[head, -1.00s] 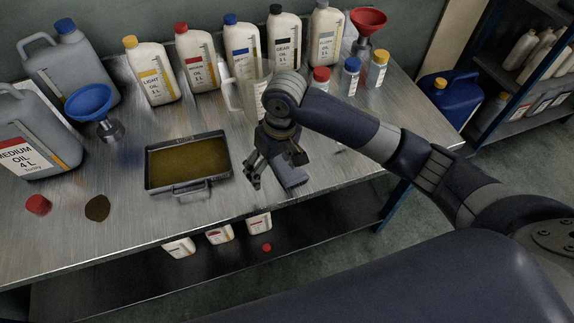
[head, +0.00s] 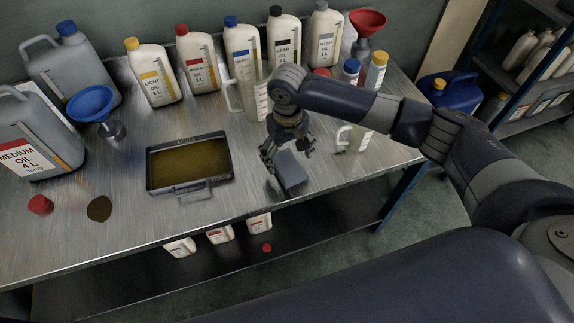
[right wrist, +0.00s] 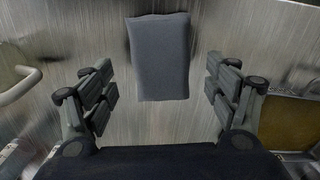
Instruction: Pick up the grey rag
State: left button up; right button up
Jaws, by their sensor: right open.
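The grey rag (head: 291,172) is a folded rectangular pad lying flat on the metal table (head: 117,216), near its front edge and to the right of the oil pan. In the right wrist view the rag (right wrist: 159,56) lies ahead of the fingers, centred between their lines. My right gripper (head: 287,160) is just above the rag, pointing down, and partly covers it in the head view. In the right wrist view the gripper (right wrist: 159,92) has its fingers wide apart with nothing between them. My left gripper is not in view.
A pan of brown oil (head: 190,193) sits left of the rag. Several oil bottles (head: 198,62) line the back. A blue funnel (head: 91,103) and red cap (head: 40,204) are at the left.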

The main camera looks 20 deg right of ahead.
aim_at(287, 165)
notch_tip(287, 165, down, 4)
jog(key=shift+r, duration=0.25)
jog(key=shift+a, duration=0.1)
jog(key=shift+c, duration=0.2)
jog(key=c, duration=1)
jog(key=shift+r, duration=0.1)
jog(key=shift+w+r, duration=0.1)
jog(key=shift+r, duration=0.45)
notch_tip(287, 165, up, 2)
jog(key=shift+r+b, duration=0.1)
jog(key=shift+b, duration=0.2)
jog(key=s+a+b, duration=0.1)
jog(key=s+a, duration=0.1)
jog(key=a, duration=0.3)
jog(key=s+a+r, duration=0.1)
jog(key=s+a, duration=0.1)
jog(key=a, duration=0.3)
jog(key=s+a+b, duration=0.1)
jog(key=s+a, duration=0.1)
jog(key=a, duration=0.3)
jog(key=shift+r+b, duration=0.3)
jog(key=shift+b, duration=0.05)
jog(key=shift+d, duration=0.1)
